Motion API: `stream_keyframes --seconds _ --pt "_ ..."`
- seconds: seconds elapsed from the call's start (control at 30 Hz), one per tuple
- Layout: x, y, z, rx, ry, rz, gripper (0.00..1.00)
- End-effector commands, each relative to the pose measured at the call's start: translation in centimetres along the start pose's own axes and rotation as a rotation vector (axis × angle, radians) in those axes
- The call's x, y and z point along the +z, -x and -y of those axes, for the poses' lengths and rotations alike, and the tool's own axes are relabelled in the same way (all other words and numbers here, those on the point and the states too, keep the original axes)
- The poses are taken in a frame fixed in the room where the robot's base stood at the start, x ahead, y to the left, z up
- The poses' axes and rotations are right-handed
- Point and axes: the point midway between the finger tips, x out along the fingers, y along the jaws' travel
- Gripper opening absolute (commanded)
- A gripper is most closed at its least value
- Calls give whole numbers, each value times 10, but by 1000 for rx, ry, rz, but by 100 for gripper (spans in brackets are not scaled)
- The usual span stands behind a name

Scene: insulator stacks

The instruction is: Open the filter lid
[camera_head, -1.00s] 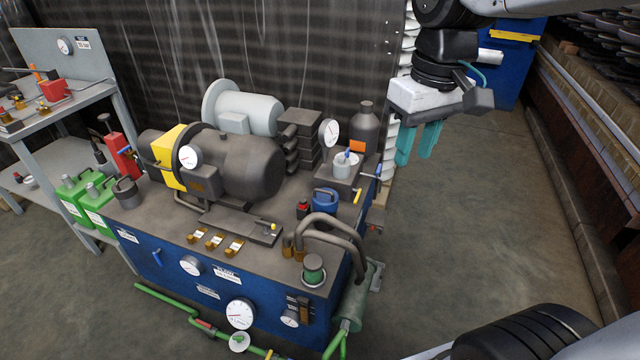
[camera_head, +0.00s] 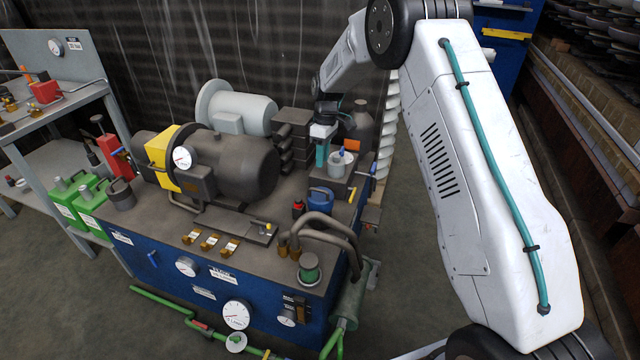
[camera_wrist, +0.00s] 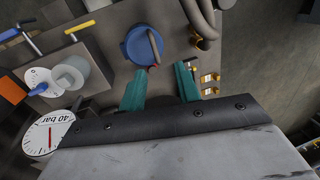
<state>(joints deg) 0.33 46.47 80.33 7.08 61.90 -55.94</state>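A round blue lid (camera_head: 321,200) with a curved handle sits on the top of the blue machine bench, and looks like the filter lid. In the wrist view the blue lid (camera_wrist: 136,46) lies just beyond the fingertips, with its dark handle across its right part. My gripper (camera_head: 322,158) has teal fingers and hangs behind and above the lid. In the wrist view my gripper (camera_wrist: 160,70) shows its two fingers spread apart with nothing between them. The lid appears closed.
A grey cylinder with a blue lever (camera_head: 341,162) and a dark bottle (camera_head: 364,125) stand close by the gripper. A small red-topped item (camera_head: 298,208) and curved pipes (camera_head: 328,228) stand near the lid. A large motor (camera_head: 235,165) is to the left.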

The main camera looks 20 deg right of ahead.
Motion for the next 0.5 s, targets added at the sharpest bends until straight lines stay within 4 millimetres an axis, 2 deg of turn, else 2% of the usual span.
stream_keyframes --seconds 0.03,0.17,0.33,0.5 --pt "-3 -12 -6 -5 14 2 33" --pt "-7 -28 -13 -11 36 3 33" --pt "-8 -48 -14 -14 40 4 33" --pt "-7 -76 -13 -14 38 4 33"
